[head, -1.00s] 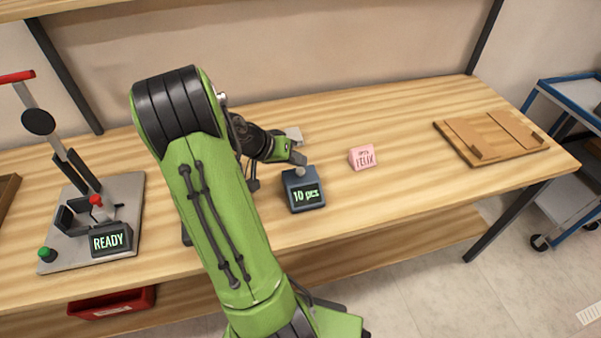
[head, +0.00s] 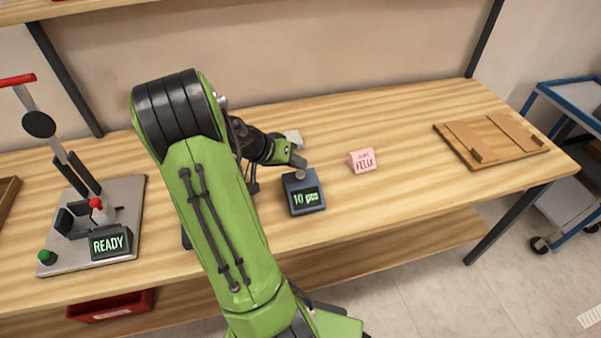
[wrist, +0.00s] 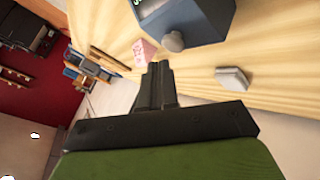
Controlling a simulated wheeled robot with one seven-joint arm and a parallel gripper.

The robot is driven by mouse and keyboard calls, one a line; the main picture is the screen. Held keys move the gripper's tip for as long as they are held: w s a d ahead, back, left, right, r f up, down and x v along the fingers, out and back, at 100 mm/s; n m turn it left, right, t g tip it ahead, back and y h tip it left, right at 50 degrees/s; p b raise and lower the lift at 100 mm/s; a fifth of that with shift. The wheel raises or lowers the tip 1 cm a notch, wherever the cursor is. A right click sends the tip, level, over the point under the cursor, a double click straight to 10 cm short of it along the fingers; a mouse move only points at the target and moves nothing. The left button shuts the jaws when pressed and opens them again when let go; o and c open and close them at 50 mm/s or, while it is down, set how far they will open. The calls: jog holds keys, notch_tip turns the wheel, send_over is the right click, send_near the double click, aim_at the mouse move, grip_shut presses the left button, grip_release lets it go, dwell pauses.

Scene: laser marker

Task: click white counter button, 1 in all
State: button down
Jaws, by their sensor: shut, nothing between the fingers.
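The counter (head: 304,198) is a dark blue-grey box on the table with a lit display reading "10 pcs". Its round, pale button (head: 300,174) sits on top. In the wrist view the counter (wrist: 205,18) is at the top, with the button (wrist: 173,42) standing out from it. My gripper (head: 299,161) is shut and empty, just behind and above the button in the head view. In the wrist view my gripper's tips (wrist: 158,67) point towards the button and appear apart from it. The exact gap is hard to judge.
A pink block (head: 362,161) stands right of the counter. A pale grey block (wrist: 233,78) lies behind the counter. A wooden board (head: 490,138) is at the right, and a machine base reading "READY" (head: 131,190) is at the left. The table between counter and board is mostly clear.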

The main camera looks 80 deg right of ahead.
aim_at(297, 174)
dwell(0.8)
jog(key=shift+f+b, duration=0.45)
jog(key=shift+f+b, duration=0.5)
dwell(0.4)
jog(key=shift+r+p, duration=0.75)
jog(key=shift+r, duration=0.2)
notch_tip(297, 174, up, 5)
jog(key=p, duration=0.4)
jog(key=shift+r, duration=0.1)
